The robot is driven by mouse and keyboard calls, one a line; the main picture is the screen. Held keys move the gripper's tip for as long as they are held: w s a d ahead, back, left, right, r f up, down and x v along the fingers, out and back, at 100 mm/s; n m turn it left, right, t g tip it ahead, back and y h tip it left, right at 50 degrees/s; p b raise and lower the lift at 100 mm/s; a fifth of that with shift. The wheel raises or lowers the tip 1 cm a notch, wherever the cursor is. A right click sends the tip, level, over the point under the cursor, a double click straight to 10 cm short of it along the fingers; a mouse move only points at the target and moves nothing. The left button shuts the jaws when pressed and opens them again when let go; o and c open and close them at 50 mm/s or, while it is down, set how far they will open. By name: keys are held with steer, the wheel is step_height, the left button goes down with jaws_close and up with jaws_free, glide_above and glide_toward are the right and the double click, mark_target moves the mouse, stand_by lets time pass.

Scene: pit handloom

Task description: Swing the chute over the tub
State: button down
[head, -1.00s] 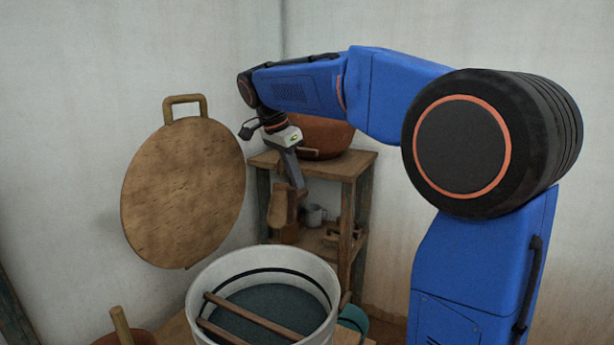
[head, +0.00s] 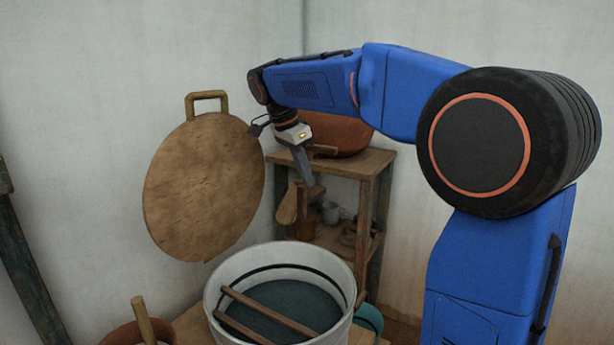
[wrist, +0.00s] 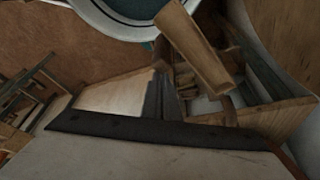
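The chute (head: 287,207) is a short wooden trough in front of the shelf stand, behind the tub. In the wrist view the chute (wrist: 194,48) slants from the tub's rim towards the shelf. The white tub (head: 213,306) stands at lower centre with dark blue liquid in it; its rim also shows at the top of the wrist view (wrist: 98,17). The chute's outlet end looks close to the tub's rim; the exact gap is unclear. My gripper (head: 310,182) points down right beside the chute. Its fingers (wrist: 160,98) look closed together with nothing visible between them; contact with the chute is unclear.
Two wooden bars (head: 262,318) lie across the tub. A wooden shelf (head: 369,163) holds a large brown pot (head: 345,135) and small vessels. A round wooden lid (head: 205,190) hangs on the wall at left. A brown pot with a stick (head: 143,318) stands lower left.

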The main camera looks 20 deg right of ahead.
step_height(320, 180, up, 10)
steer(key=shift+d, duration=0.25)
stand_by(0.6)
steer(key=shift+r, duration=0.1)
steer(key=s+f+n+t+y, duration=0.4)
steer(key=s+f+n, duration=1.2)
steer(key=s+f, duration=1.5)
steer(key=shift+s+d, duration=0.45)
steer(key=shift+s, duration=0.6)
